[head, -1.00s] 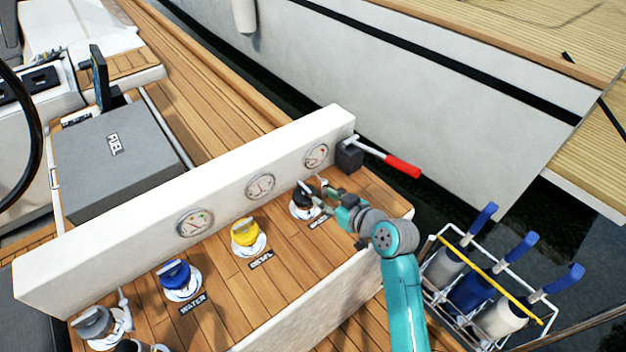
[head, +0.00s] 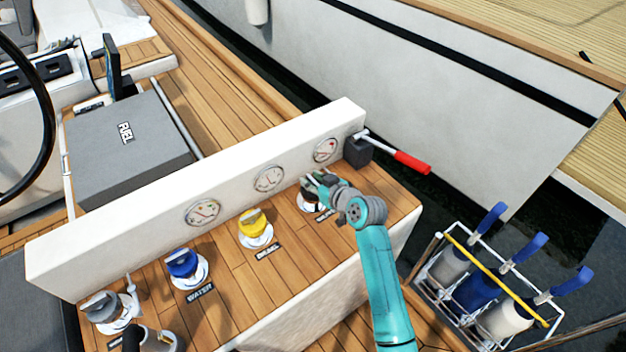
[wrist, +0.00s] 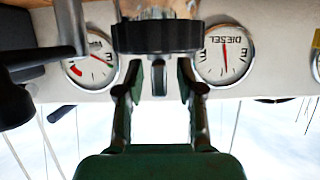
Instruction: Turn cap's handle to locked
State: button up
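A black cap (wrist: 157,36) shows at the top middle of the wrist view, with a small narrow handle (wrist: 158,76) hanging towards me. My gripper (wrist: 158,88) is open, with one finger on each side of this handle and gaps visible on both sides. In the head view my gripper (head: 316,184) is over the rightmost cap on the wooden deck and mostly hides it. A yellow cap (head: 253,223) and a blue cap (head: 183,264) sit in white rings to the left. I cannot read the handle's locked mark.
A white coaming with round gauges (head: 269,179) stands close behind the caps. A dark block (head: 358,152) with a red handle (head: 413,163) is right of my gripper. A grey cap (head: 103,308) and a bottle rack (head: 490,285) are farther off.

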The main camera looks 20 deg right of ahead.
grip_shut()
jog(key=shift+a+m+h, duration=0.1)
jog(key=shift+m+h, duration=0.4)
jog(key=shift+h, duration=0.1)
jog(key=m+h, duration=0.3)
jog(key=shift+t+h, duration=0.3)
jog(key=shift+h, duration=0.1)
jog(key=m+g+h, duration=0.1)
jog(key=m+h, duration=0.4)
jog(key=shift+g, duration=0.4)
jog(key=m+g+h, duration=0.3)
jog(key=m+h, duration=0.1)
jog(key=shift+m+h, duration=0.4)
jog(key=shift+f+m+g+h, duration=0.15)
jog(key=shift+m+g+h, duration=0.95)
jog(key=shift+m+g, duration=1.1)
jog(key=shift+s, duration=0.1)
